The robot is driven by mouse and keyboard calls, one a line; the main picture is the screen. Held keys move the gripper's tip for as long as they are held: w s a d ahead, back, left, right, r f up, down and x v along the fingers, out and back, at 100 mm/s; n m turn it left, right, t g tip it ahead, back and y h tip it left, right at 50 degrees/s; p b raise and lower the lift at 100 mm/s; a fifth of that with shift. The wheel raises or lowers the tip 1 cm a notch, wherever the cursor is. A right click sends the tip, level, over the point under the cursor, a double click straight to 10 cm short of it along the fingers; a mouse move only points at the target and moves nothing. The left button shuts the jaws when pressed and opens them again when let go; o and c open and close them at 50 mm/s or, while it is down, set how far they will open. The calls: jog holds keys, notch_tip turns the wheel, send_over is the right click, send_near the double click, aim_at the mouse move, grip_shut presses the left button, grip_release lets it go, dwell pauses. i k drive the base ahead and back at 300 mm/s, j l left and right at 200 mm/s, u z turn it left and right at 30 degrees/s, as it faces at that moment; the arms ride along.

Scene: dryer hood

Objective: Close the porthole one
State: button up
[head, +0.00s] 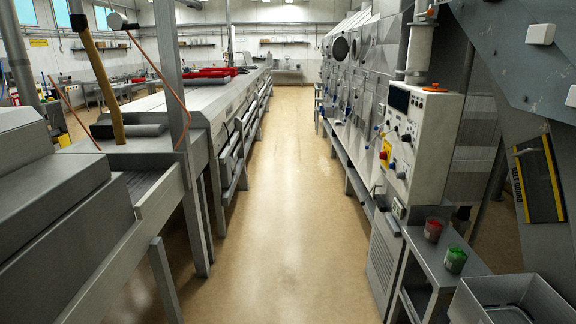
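A dark round porthole (341,48) shows on the grey machine row at the right, well down the aisle. A smaller round shape (355,46) shows just to its right, nearer to me. Both are small in the head view, and I cannot tell whether either is an open door or a closed window. My gripper is not in view.
A clear tan floor aisle (281,190) runs ahead. A long grey bench (190,98) lines the left. On the right stand a control box (421,140), a low shelf with a red tin (433,229) and green tin (455,260), and a metal bin (535,292).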

aim_at(340, 48)
jog(key=i, duration=1.05)
jog(key=i+z, duration=0.1)
jog(key=i, duration=3.05)
jog(key=i+j+z, duration=0.1)
jog(key=i, duration=0.9)
jog(key=i+j, duration=0.15)
jog(key=i, duration=0.9)
jog(key=i+j+z, duration=0.2)
jog(key=i+z, duration=0.3)
jog(key=i+j+z, duration=0.45)
jog(key=i, duration=0.25)
jog(key=i+j+z, duration=0.5)
jog(key=j, duration=0.15)
